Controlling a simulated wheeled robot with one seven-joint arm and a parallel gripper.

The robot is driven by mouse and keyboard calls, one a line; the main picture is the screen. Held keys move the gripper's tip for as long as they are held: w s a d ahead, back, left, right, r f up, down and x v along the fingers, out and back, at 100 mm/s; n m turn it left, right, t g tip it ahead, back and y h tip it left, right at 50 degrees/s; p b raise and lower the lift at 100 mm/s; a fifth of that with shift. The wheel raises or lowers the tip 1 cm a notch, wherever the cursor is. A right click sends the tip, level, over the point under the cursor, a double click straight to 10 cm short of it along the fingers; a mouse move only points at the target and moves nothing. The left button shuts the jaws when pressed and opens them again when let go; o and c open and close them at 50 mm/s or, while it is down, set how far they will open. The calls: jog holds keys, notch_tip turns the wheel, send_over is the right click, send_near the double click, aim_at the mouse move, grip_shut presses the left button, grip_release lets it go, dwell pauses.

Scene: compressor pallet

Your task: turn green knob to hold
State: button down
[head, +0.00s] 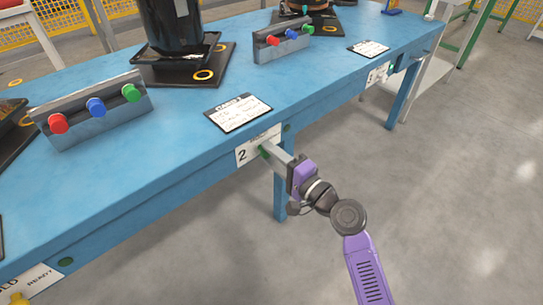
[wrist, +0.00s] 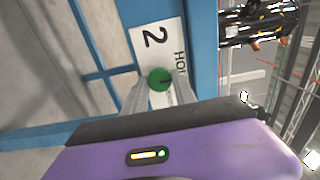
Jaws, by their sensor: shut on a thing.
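The green knob (wrist: 160,80) sits on a white label plate (wrist: 148,45) marked "2" on the table's front edge. In the wrist view a dark pointer line shows on the knob's face; part of the plate's wording is covered. My gripper (wrist: 158,90) has one finger on each side of the knob and is shut on it. In the head view my gripper (head: 268,153) reaches the plate (head: 257,146) from the lower right, and only a sliver of green shows at the fingertips.
The blue table (head: 190,135) carries a grey box with red, blue and green buttons (head: 95,108), a similar box (head: 283,42) farther back, and a clipboard (head: 238,112). A yellow knob (head: 18,298) is at the lower left.

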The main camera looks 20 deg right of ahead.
dwell(0.3)
jog(key=c, duration=1)
grip_release()
jog(key=shift+c, duration=0.2)
jog(key=p+v, duration=0.1)
jog(key=v, duration=0.7)
jog(key=shift+w, duration=0.1)
